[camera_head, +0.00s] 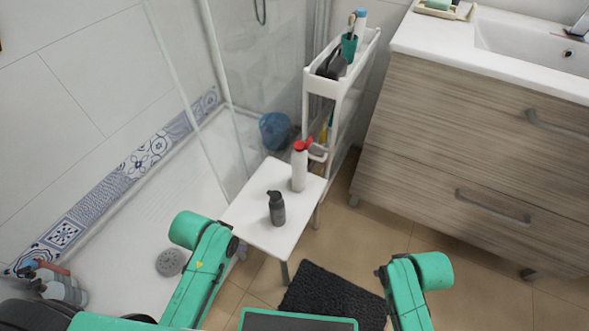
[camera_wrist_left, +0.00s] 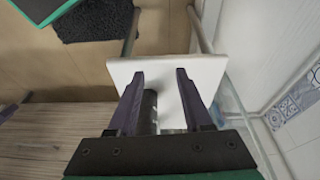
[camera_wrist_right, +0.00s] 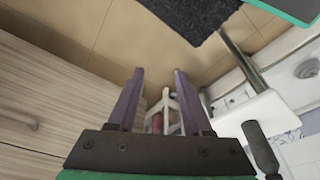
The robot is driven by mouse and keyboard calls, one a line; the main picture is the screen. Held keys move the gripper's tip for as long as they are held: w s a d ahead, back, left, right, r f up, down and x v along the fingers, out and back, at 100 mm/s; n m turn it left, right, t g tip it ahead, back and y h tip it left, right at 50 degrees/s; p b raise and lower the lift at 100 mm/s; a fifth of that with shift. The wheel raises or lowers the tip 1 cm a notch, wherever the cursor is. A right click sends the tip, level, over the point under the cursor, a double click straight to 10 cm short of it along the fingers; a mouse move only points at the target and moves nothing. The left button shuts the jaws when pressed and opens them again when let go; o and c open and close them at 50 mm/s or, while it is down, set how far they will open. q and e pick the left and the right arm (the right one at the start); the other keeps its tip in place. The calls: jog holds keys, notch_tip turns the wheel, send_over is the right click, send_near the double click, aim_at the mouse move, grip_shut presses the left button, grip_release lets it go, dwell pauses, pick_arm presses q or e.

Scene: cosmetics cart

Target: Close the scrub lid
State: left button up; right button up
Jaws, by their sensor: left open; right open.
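A white bottle (camera_head: 299,170) with a red top (camera_head: 301,145) stands upright on the white stool (camera_head: 257,228), near its back edge. The red top looks spread out in two parts, as if its lid is raised, but it is small. A dark grey pump bottle (camera_head: 277,209) stands in front of it; it also shows between the fingers in the left wrist view (camera_wrist_left: 150,104). My left gripper (camera_wrist_left: 160,74) is open and empty above the stool. My right gripper (camera_wrist_right: 158,71) is open and empty, beside the stool. I cannot tell for sure which container is the scrub.
A narrow white cart (camera_head: 342,85) with a green cup (camera_head: 349,46) stands behind the stool. A wooden vanity (camera_head: 470,150) is at the right. A shower glass panel is close at the stool's left. A dark mat (camera_head: 330,298) lies in front. Stool space around both bottles is clear.

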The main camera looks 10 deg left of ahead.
pick_arm(q)
jog(key=w+d+r+m+p, duration=0.2)
jog(key=w+d+r, duration=0.1)
jog(key=r, duration=0.3)
jog(key=m+g+h, duration=0.3)
jog(key=m+g, duration=0.2)
jog(key=m, duration=1.2)
send_near(268, 192)
jog(key=x, duration=0.7)
jog(key=shift+s+d+f+b, duration=0.1)
jog(key=shift+d+f+b, duration=0.05)
jog(key=shift+f+b, duration=0.15)
grip_shut()
pick_arm(e)
jog(key=s+d+f, duration=0.1)
jog(key=s+f, duration=0.8)
jog(key=f, duration=0.3)
jog(key=s+d+f+g, duration=0.1)
jog(key=s+d+f, duration=0.1)
jog(key=s+f, duration=0.8)
notch_tip(268, 192, down, 2)
jog(key=shift+s+d+f+g, duration=0.15)
jog(key=shift+d+f+g, duration=0.05)
jog(key=shift+d+g, duration=0.1)
